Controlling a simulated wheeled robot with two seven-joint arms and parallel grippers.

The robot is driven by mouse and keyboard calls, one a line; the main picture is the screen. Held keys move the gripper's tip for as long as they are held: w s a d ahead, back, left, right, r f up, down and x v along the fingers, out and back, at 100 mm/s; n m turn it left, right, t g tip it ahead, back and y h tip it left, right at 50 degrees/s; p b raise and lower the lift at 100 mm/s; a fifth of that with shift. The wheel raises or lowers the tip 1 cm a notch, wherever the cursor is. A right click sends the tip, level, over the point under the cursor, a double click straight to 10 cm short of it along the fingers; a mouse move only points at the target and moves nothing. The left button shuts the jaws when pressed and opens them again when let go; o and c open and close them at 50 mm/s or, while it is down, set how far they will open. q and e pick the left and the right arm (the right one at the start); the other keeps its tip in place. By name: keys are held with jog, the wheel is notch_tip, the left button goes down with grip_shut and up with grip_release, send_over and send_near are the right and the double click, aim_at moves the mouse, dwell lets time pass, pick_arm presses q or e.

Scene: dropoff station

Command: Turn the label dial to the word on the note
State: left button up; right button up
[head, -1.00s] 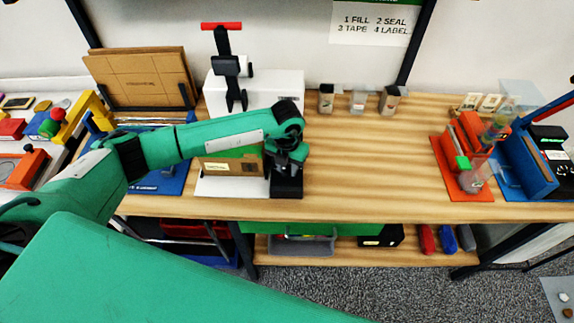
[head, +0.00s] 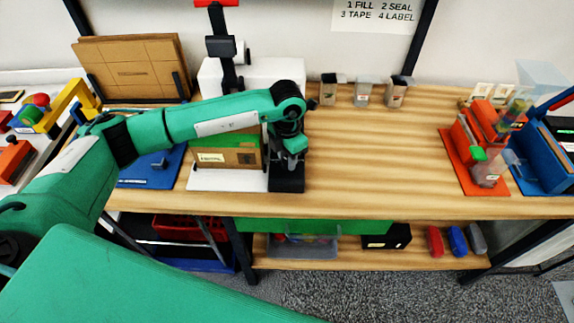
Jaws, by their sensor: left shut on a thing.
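My left gripper (head: 288,157) points down at a black block (head: 287,182) on the bench, at the right end of a white base (head: 228,180). It is shut on what looks like the label dial on that block. The fingers and wrist hide the dial, so its setting cannot be read. A cardboard box with green panels (head: 225,150) stands on the white base, left of the gripper, partly behind my forearm. The wall sign (head: 378,13) reads 1 FILL, 2 SEAL, 3 TAPE, 4 LABEL. I cannot make out a separate note. My right gripper is not in view.
A white machine with a red-handled lever (head: 262,75) stands behind the gripper. Small bins (head: 362,92) line the back. Flat cardboard (head: 130,68) leans at the left. Red and blue fixtures (head: 497,145) stand at the right. The middle right of the wooden bench (head: 370,160) is clear.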

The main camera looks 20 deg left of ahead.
pick_arm(q)
jog(key=m+b, duration=0.2)
jog(key=b, duration=0.1)
jog(key=shift+w+f+m, duration=0.1)
jog(key=shift+f+m, duration=0.05)
jog(key=shift+m, duration=0.25)
jog(key=shift+m+b, duration=0.4)
jog(key=shift+b, duration=0.25)
jog(key=shift+r, duration=0.25)
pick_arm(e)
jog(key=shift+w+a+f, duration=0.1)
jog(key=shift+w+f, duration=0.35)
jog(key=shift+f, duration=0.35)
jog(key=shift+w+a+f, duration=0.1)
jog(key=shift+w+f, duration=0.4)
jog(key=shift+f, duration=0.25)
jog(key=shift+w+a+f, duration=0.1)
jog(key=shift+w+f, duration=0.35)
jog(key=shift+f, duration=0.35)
pick_arm(q)
jog(key=o, duration=1)
jog(key=shift+c, duration=0.2)
